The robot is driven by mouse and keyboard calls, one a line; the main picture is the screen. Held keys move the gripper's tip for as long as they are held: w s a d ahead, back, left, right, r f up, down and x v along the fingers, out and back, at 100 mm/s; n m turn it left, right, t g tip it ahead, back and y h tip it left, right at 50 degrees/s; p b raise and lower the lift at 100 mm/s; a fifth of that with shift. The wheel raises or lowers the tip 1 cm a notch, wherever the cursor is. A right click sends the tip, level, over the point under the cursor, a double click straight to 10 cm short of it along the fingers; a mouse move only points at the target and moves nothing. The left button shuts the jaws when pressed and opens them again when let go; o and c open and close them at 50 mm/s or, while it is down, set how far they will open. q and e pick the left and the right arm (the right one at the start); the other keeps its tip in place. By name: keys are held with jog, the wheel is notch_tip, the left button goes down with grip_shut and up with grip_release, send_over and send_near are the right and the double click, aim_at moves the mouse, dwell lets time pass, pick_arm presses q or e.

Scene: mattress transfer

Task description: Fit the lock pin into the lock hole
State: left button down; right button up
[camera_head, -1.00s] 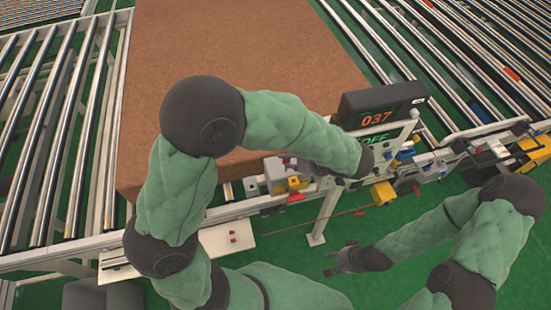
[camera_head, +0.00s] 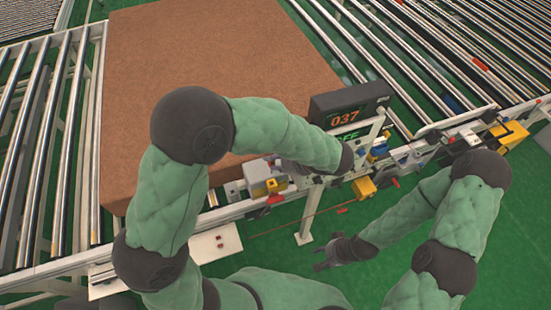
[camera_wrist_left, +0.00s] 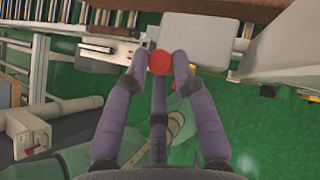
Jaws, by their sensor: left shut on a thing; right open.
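My left gripper (camera_head: 284,165) is partly hidden behind its own forearm, beside a light grey box on the conveyor's front rail. In the left wrist view, its fingers (camera_wrist_left: 159,66) are shut on a round red knob (camera_wrist_left: 160,62), which looks like the end of the lock pin. The pin's shaft is hidden. I cannot make out the lock hole. The grey box (camera_head: 259,177) stands close to the gripper and shows in the wrist view (camera_wrist_left: 196,42) just beyond the fingers. My right gripper (camera_head: 322,266) is open and empty, low over the green floor.
A large brown mattress (camera_head: 200,60) lies on the roller conveyor (camera_head: 30,170). A black display (camera_head: 350,103) reads 037. Yellow blocks (camera_head: 364,188) line the rail. A white plate (camera_head: 195,250) with small red pieces sits at the front. Green floor is open at right.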

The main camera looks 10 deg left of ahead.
aim_at(272, 171)
pick_arm(q)
jog(key=shift+f+b, duration=1.8)
jog(key=shift+f, duration=1.05)
jog(key=shift+f+b, duration=1.95)
jog(key=shift+f, duration=1.15)
jog(key=c, duration=0.9)
grip_release()
jog(key=shift+c, duration=0.2)
jog(key=v, duration=1.2)
jog(key=shift+a, duration=0.1)
